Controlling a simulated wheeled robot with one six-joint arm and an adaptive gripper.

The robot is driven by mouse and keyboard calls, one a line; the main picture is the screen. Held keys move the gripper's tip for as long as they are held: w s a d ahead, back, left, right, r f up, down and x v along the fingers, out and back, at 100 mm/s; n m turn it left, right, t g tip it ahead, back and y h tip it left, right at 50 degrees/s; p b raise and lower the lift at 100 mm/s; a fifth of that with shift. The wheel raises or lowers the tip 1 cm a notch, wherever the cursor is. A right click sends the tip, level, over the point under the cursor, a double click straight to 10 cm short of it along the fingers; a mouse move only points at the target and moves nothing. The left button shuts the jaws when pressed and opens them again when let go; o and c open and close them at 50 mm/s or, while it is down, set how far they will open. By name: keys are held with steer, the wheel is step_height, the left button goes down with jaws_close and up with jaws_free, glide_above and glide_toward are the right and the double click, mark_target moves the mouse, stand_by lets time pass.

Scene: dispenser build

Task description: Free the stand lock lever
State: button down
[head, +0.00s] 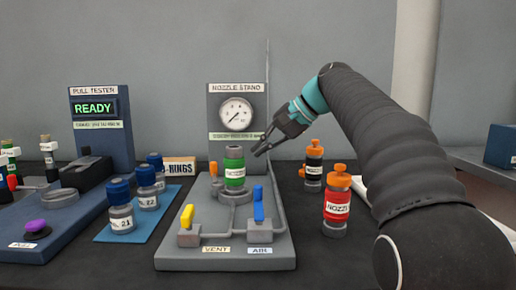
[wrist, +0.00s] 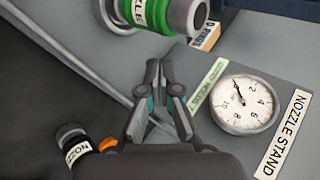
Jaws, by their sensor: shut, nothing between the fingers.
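The nozzle stand (head: 270,262) has a grey base and an upright back panel with a round gauge (head: 236,114). The gauge also shows in the wrist view (wrist: 245,104). A green-banded cylinder (head: 234,170) stands upright on the round seat of the stand. A yellow lever (head: 187,215) is by the VENT label and a blue lever (head: 258,203) by the AIR label.
A red NOZZLE bottle (head: 336,204) and a dark orange-capped bottle (head: 313,168) stand right of the stand, near my arm. Blue-capped jars stand on a blue mat (head: 172,197) at left. The pull tester (head: 103,140), reading READY, is farther left.

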steer(key=b+x, duration=0.1)
steer(key=x, duration=0.7)
steer(key=shift+s+a, duration=0.1)
steer(key=shift+a, duration=0.15)
steer(key=shift+w+a+r+p, duration=0.15)
steer(key=shift+w+a, duration=0.1)
steer(key=shift+a, duration=0.25)
steer(key=shift+w+a+r+p, duration=0.15)
steer(key=shift+w+a, duration=0.15)
steer(key=shift+a, duration=0.25)
steer(key=shift+w+a+f, duration=0.1)
steer(key=shift+w+a, duration=0.2)
steer(key=shift+a, duration=0.25)
